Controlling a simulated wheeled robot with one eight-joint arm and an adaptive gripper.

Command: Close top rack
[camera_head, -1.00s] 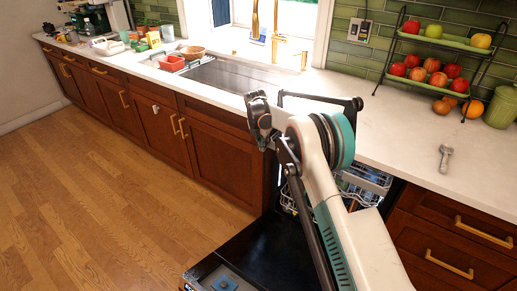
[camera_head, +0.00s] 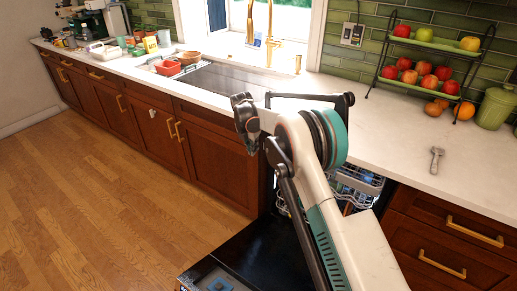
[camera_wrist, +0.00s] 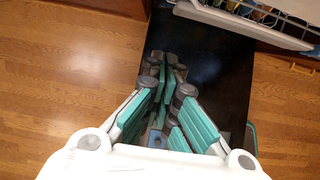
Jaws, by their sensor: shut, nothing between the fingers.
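The dishwasher stands open, with its black door (camera_head: 262,252) folded down; the door also shows in the wrist view (camera_wrist: 220,72). The top rack (camera_head: 358,180) is partly pulled out below the counter, half hidden behind my arm. In the wrist view a pale rack edge and wire rail (camera_wrist: 245,22), seemingly the top rack, cross the top right corner with dishes behind. My gripper (camera_wrist: 166,72) is shut and empty above the open door, below and to the left of that rack edge in the picture, apart from it.
A white counter (camera_head: 400,150) runs above the dishwasher, with a metal utensil (camera_head: 436,160) on it. A fruit stand (camera_head: 430,65) and green canister (camera_head: 495,107) stand at the right. Wooden drawers (camera_head: 450,240) flank the bay. The wooden floor (camera_head: 110,200) at left is clear.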

